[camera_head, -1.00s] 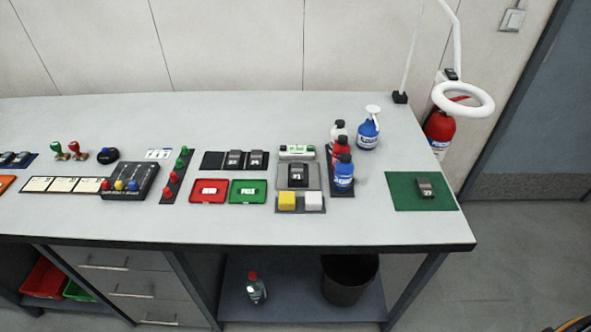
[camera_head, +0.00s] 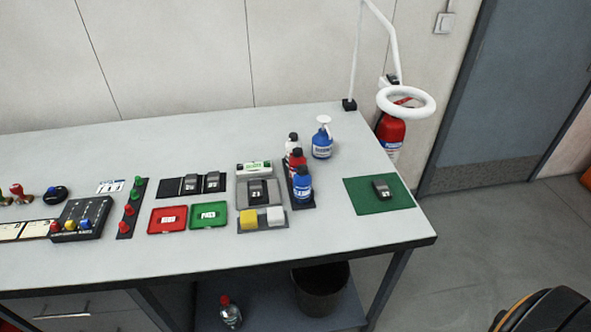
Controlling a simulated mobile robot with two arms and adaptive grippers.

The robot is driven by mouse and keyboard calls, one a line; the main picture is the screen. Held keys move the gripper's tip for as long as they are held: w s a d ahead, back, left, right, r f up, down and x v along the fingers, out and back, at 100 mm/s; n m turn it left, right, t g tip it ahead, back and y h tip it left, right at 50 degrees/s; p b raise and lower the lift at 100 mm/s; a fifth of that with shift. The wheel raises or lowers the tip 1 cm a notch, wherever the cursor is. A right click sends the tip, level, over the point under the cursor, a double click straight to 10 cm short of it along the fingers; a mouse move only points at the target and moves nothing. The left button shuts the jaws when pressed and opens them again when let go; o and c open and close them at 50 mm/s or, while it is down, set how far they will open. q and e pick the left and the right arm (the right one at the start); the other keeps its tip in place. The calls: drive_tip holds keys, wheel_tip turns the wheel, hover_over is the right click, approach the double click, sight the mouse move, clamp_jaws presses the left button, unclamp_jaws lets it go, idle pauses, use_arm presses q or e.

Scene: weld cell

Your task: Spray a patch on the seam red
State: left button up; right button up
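A dark block marked with a number (camera_head: 257,190) sits on a grey plate (camera_head: 275,199) left of the cans. Similar dark blocks lie on a black mat (camera_head: 192,183) and on a green mat (camera_head: 361,199). No seam can be made out at this size. Neither of my grippers is in view.
A blue spray bottle (camera_head: 322,145) stands behind the cans. A ring lamp (camera_head: 406,102) overhangs the bench's right end, near a red extinguisher (camera_head: 390,134). Red (camera_head: 153,226) and green (camera_head: 210,225) trays lie left. A chair (camera_head: 548,311) stands lower right. The bench's front strip is clear.

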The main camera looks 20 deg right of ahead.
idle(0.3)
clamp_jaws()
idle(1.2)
